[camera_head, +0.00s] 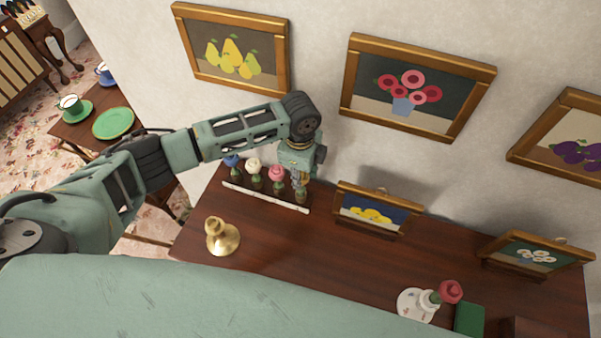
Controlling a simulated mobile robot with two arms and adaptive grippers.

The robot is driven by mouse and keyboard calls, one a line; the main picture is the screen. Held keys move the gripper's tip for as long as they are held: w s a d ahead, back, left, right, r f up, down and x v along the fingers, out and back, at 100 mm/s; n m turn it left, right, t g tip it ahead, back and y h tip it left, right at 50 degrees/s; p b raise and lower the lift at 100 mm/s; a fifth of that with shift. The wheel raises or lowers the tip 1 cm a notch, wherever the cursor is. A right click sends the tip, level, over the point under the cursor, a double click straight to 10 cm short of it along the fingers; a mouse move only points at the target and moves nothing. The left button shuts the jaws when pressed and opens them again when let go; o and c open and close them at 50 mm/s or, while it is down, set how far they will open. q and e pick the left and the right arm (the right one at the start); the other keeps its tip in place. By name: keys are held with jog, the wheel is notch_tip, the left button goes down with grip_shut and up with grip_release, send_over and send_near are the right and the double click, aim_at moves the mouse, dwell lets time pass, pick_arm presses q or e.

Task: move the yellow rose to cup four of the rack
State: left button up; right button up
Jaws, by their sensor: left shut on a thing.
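The rack (262,196) is a long, low strip with a pale front edge on the wooden surface. A blue rose (232,160), a white rose (254,166) and a pink rose (276,174) stand along it from left to right. My left gripper (301,178) points down over the rack's right end, beside the pink rose. It is shut on the yellow rose (303,181), of which only a small bit shows between the fingers. A dark green cup or stem base (301,195) shows just below; I cannot tell whether the rose touches it. My right gripper is out of view.
A brass candlestick (222,237) stands in front of the rack. A small framed lemon picture (372,213) stands right of it. Farther right are a white dish (414,306), a red rose (450,291) and a green box (469,319). The middle of the wooden top (315,245) is clear.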

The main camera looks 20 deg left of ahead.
pick_arm(q)
jog(key=shift+f+b, duration=0.35)
jog(key=shift+f, duration=0.45)
jog(key=o, duration=1)
jog(key=shift+o, duration=0.2)
jog(key=shift+r, duration=0.25)
notch_tip(320, 180, up, 12)
jog(key=shift+f, duration=0.2)
jog(key=shift+s+f, duration=0.1)
jog(key=shift+s, duration=0.05)
